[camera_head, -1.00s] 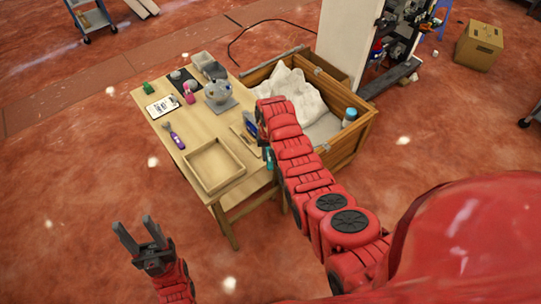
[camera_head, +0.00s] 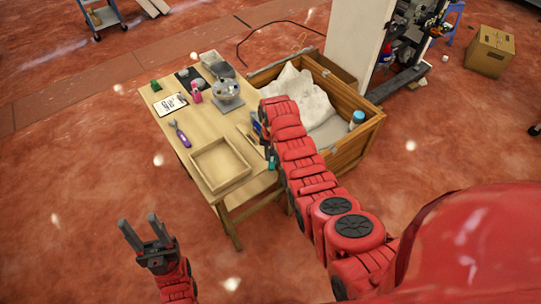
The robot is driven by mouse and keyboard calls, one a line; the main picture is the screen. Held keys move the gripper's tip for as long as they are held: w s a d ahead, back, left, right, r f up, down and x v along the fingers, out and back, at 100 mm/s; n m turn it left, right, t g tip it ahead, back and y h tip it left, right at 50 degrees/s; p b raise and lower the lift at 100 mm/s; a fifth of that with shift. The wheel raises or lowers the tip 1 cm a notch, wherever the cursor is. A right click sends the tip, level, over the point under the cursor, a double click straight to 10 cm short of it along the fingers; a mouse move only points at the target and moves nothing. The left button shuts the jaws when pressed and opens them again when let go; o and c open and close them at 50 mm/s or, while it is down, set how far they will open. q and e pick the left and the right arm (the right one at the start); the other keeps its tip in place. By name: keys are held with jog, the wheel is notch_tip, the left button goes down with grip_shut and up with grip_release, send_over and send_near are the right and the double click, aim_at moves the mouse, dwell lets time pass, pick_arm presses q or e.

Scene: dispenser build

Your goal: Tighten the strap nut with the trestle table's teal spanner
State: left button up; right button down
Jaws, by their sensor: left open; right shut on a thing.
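The wooden trestle table (camera_head: 208,122) stands left of centre. My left gripper (camera_head: 140,229) is open and empty, in front of the table and apart from it, above the floor. My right arm reaches to the table's right edge. Its red links hide the gripper at its end. A small teal piece (camera_head: 271,162) shows beside this arm at the table's edge; I cannot tell whether it is the teal spanner. A blue and dark item (camera_head: 256,124) shows just left of the arm. I cannot make out the strap nut.
On the table are an empty wooden tray (camera_head: 247,171), a purple-handled tool (camera_head: 183,138), a white card (camera_head: 170,104), a pink bottle (camera_head: 196,95) and a grey stand (camera_head: 228,103). A wooden crate (camera_head: 348,150) with white cloth adjoins the table's right side. Floor at left is clear.

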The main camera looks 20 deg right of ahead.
dwell(0.4)
jog(key=shift+s+r+p, duration=0.1)
jog(key=shift+r+p, duration=0.3)
jog(key=shift+r, duration=0.45)
jog(key=shift+r+p, duration=0.35)
jog(key=shift+r, duration=0.8)
